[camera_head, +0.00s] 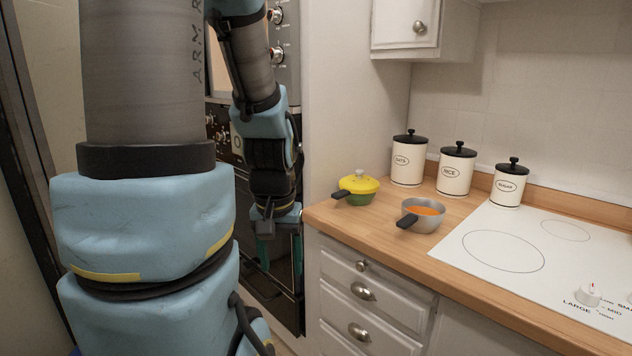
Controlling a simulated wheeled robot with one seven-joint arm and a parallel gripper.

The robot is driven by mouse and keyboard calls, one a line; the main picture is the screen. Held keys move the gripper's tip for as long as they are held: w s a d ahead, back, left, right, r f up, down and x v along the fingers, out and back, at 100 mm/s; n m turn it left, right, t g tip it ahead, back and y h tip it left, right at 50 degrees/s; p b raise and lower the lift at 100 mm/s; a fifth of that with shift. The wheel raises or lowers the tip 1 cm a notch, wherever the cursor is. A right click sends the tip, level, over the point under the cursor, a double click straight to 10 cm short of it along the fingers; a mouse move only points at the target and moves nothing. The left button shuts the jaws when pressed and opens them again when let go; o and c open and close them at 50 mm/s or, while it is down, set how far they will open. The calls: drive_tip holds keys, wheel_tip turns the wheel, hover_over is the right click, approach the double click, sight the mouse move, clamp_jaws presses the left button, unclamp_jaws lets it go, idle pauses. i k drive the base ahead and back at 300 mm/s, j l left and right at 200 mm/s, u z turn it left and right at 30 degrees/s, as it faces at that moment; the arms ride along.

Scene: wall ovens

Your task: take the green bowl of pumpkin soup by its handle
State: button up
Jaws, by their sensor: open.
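A small green bowl (357,199) with a yellow lid and a dark handle stands on the wooden counter near its left end. Its handle points left, and the lid hides what is inside. Beside it on the right is a grey pan (424,222) with orange soup in it and a dark handle pointing to the lower left. My gripper (281,266) hangs pointing down, left of the counter end and lower in the picture than the green bowl. Its two teal fingers are apart with nothing seen between them.
Three white canisters with black lids, one marked rice (455,175), stand behind the pans. A white cooktop (510,245) lies to the right. The wooden counter (345,220) has drawers below. Dark wall ovens (225,140) are behind my arm, and a cabinet hangs above.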

sight(357, 199)
drive_tip(key=i+j+z, duration=0.25)
drive_tip(key=i+j, duration=0.15)
drive_tip(key=j, duration=0.2)
drive_tip(key=i+j+z, duration=0.1)
drive_tip(key=j, duration=0.2)
drive_tip(key=i+j+z, duration=0.25)
drive_tip(key=j, duration=0.4)
drive_tip(key=i, duration=0.1)
